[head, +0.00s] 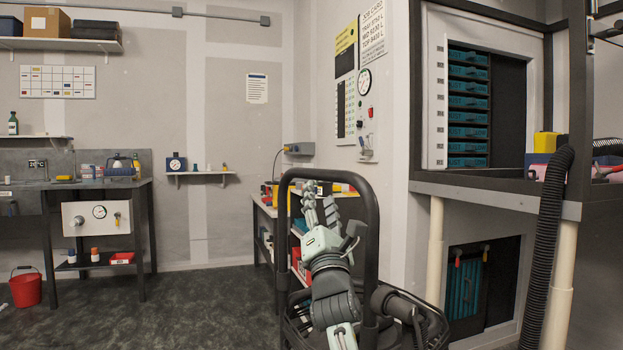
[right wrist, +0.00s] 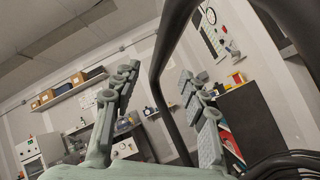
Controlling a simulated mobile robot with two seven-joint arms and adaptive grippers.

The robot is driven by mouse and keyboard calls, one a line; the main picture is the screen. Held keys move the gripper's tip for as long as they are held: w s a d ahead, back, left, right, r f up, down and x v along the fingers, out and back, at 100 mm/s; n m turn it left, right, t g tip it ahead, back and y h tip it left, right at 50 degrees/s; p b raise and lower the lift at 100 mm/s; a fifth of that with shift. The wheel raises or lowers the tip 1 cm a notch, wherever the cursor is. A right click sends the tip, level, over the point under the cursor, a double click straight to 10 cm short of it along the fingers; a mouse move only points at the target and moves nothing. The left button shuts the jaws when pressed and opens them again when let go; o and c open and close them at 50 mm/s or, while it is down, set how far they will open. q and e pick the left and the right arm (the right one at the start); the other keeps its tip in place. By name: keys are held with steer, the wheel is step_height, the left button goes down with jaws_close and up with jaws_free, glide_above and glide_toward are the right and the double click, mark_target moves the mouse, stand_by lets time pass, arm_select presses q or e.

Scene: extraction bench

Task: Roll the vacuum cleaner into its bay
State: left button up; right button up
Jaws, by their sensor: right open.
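A black tubular push handle (head: 373,225) stands upright in the middle of the head view, above a low dark body with a round rail (head: 432,318). I take this to be the vacuum cleaner; my arm hides part of it. My right gripper (head: 319,196) is open and shows inside the handle's loop, fingers pointing up. In the right wrist view the handle (right wrist: 156,85) shows between the two spread fingers; I cannot tell whether they touch it. My left gripper is not in view. I cannot make out for sure which space is the bay.
The extraction bench (head: 500,194) stands at the right, with a black ribbed hose (head: 545,245) hanging down its front. A shelf unit (head: 262,208) stands behind the handle. A workbench (head: 140,190) and a red bucket (head: 25,288) are at the left. The floor (head: 190,310) between is clear.

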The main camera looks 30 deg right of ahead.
mark_target(316, 176)
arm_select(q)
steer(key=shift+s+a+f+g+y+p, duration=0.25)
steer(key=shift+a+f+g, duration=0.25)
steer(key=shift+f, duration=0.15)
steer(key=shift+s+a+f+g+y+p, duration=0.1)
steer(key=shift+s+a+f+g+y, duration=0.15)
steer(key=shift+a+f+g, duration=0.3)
arm_select(e)
steer(key=shift+x, duration=4.1)
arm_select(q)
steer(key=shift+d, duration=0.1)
arm_select(e)
jaws_close()
